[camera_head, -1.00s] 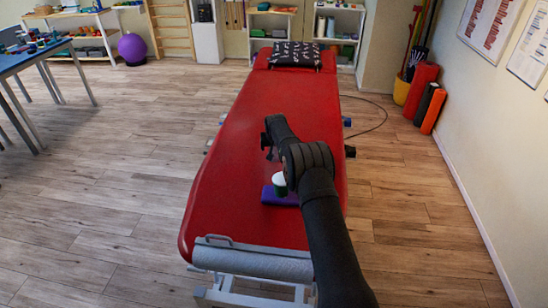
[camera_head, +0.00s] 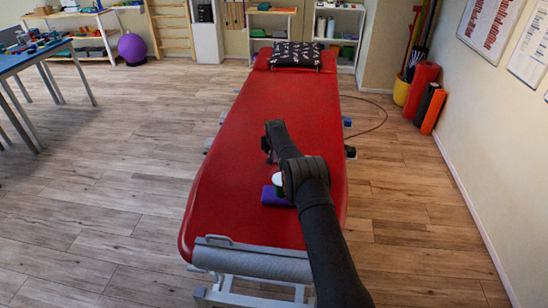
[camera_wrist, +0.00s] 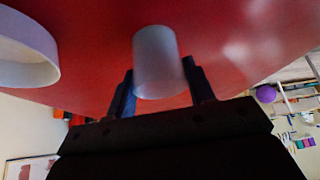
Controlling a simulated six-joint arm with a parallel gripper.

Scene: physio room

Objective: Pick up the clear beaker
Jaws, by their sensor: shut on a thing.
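The clear beaker (camera_wrist: 156,62) shows in the wrist view as a pale, see-through cup between the two fingers of my gripper (camera_wrist: 159,88). The fingers are shut on its sides, and the red couch top is behind it. In the head view my gripper (camera_head: 268,156) is above the middle of the red couch, mostly hidden by my own arm. I cannot make out the beaker there. I cannot tell whether it is touching the couch.
The red couch (camera_head: 235,205) is mostly bare. A white round rim (camera_wrist: 30,72) is near the beaker in the wrist view. A patterned pillow (camera_head: 294,55) lies at the far end.

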